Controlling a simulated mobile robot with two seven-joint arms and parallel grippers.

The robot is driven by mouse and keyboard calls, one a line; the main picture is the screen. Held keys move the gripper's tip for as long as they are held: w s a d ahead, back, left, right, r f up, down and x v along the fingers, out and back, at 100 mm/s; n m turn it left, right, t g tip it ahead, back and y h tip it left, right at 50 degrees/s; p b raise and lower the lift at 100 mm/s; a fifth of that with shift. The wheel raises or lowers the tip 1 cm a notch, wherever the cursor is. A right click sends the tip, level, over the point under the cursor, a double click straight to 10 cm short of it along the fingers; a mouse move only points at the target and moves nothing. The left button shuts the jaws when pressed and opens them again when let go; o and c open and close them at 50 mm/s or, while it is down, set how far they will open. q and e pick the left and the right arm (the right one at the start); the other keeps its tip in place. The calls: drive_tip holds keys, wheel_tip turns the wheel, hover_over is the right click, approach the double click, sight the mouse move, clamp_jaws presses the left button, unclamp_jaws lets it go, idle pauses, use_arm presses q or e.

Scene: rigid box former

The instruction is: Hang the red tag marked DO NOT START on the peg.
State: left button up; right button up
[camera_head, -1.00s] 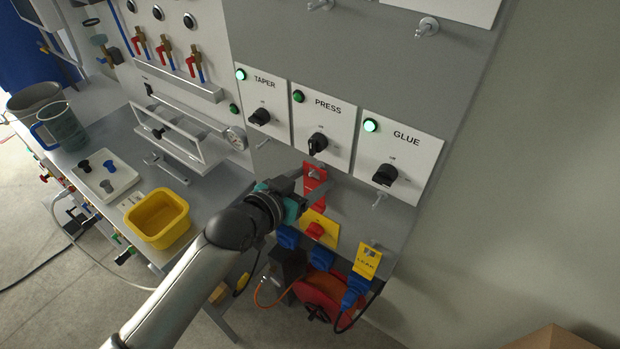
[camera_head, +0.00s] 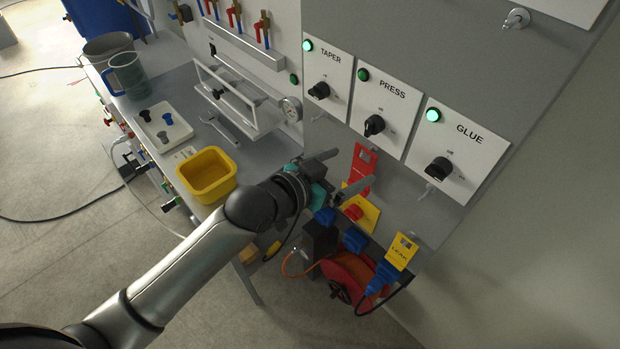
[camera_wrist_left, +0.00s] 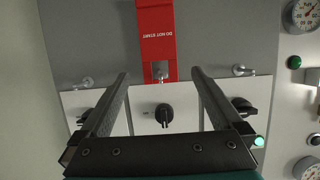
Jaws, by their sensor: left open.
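The red tag (camera_head: 361,172) marked DO NOT START is flat near the grey panel below the PRESS switch. In the left wrist view the tag (camera_wrist_left: 157,42) shows upside down, with a metal peg (camera_wrist_left: 160,70) at its holed end; it appears to hang on that peg. My left gripper (camera_head: 350,169) is open and empty in front of the panel. In the left wrist view its fingers (camera_wrist_left: 160,75) stand wide apart, one on each side of the tag's end, not touching it. My right gripper is not in view.
Another peg (camera_wrist_left: 243,70) and a third peg (camera_wrist_left: 84,83) stick out on either side. The PRESS knob (camera_head: 374,125) is close to the tag. A yellow LEAK tag (camera_head: 402,251), blue plugs and a yellow bin (camera_head: 207,175) are near my arm.

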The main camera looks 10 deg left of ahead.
use_arm(q)
drive_tip(key=v, duration=1)
drive_tip(key=shift+s+a, duration=0.2)
drive_tip(key=w+a+f+n+g+y+b, duration=0.15)
drive_tip(key=a+f, duration=0.25)
drive_tip(key=f, duration=0.5)
drive_tip(key=w+a+f+n+t+y+b, duration=0.1)
drive_tip(key=a+f+y+b, duration=0.15)
drive_tip(key=f, duration=0.65)
drive_tip(key=s+a+f+n+g+y+b, duration=0.1)
drive_tip(key=s+a+f+g+b, duration=0.15)
drive_tip(key=f, duration=0.75)
drive_tip(key=s+a+f+n+g+y+b, duration=0.15)
drive_tip(key=s+a+f, duration=0.25)
drive_tip(key=f, duration=0.6)
drive_tip(key=s+d+f+g+y+b, duration=0.1)
drive_tip(key=s+f+g+b, duration=0.1)
drive_tip(key=s+f, duration=0.9)
drive_tip(key=s+f+g+b, duration=0.3)
drive_tip(key=s+f, duration=0.9)
drive_tip(key=s, duration=0.4)
drive_tip(key=shift+s+d+g+y, duration=0.35)
drive_tip(key=shift+s+d+g, duration=0.05)
drive_tip(key=shift+g, duration=0.05)
